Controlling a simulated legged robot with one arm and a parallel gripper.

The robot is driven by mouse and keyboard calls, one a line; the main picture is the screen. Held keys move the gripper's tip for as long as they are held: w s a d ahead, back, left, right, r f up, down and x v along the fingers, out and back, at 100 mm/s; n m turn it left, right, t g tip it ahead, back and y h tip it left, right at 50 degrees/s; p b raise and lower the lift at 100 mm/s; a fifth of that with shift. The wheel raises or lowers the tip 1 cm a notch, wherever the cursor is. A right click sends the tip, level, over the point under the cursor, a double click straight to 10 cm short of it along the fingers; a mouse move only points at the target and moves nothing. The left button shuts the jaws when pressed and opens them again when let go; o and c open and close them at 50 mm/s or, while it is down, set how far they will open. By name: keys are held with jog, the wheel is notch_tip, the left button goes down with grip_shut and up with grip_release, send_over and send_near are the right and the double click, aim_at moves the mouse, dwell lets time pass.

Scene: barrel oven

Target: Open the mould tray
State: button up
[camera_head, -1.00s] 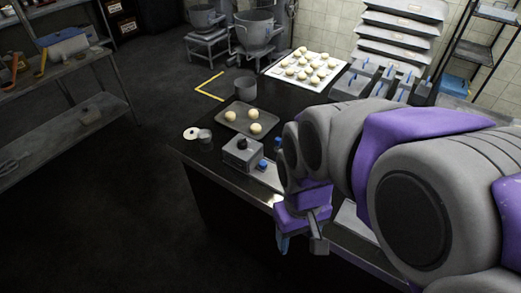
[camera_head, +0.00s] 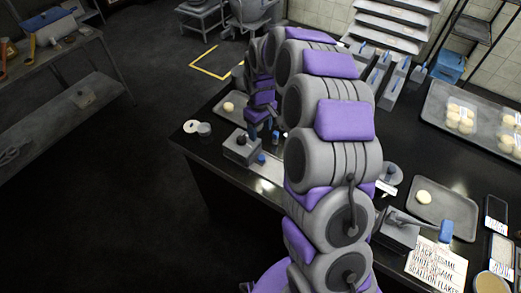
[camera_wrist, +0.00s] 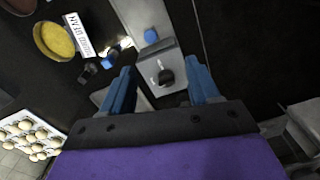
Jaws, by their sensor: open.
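A grey metal box with a black knob on top (camera_head: 241,148) stands near the front left edge of the dark counter. It also shows in the wrist view (camera_wrist: 157,60), with a blue knob beside it. I cannot tell for certain that this box is the mould tray; no open lid or drawer shows on it. My gripper (camera_head: 264,130) is just above and behind the box in the head view. In the wrist view my gripper (camera_wrist: 160,70) is open and empty, its blue fingers on either side of the black knob, apart from it.
A tray with a dough ball (camera_head: 461,213) and a lever-handled grey device (camera_head: 397,233) lie to the right. Grey boxes with blue handles (camera_head: 392,86) stand behind. A bowl of yellow filling (camera_wrist: 57,40) and a tray of dough balls (camera_wrist: 57,151) show left in the wrist view.

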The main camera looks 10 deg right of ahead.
aim_at(261, 157)
jog(key=f, duration=0.6)
jog(key=w+f, duration=0.1)
jog(key=f, duration=0.5)
jog(key=w+d+f, duration=0.1)
jog(key=f, duration=0.6)
jog(key=shift+w, duration=0.25)
jog(key=shift+c, duration=0.2)
grip_shut()
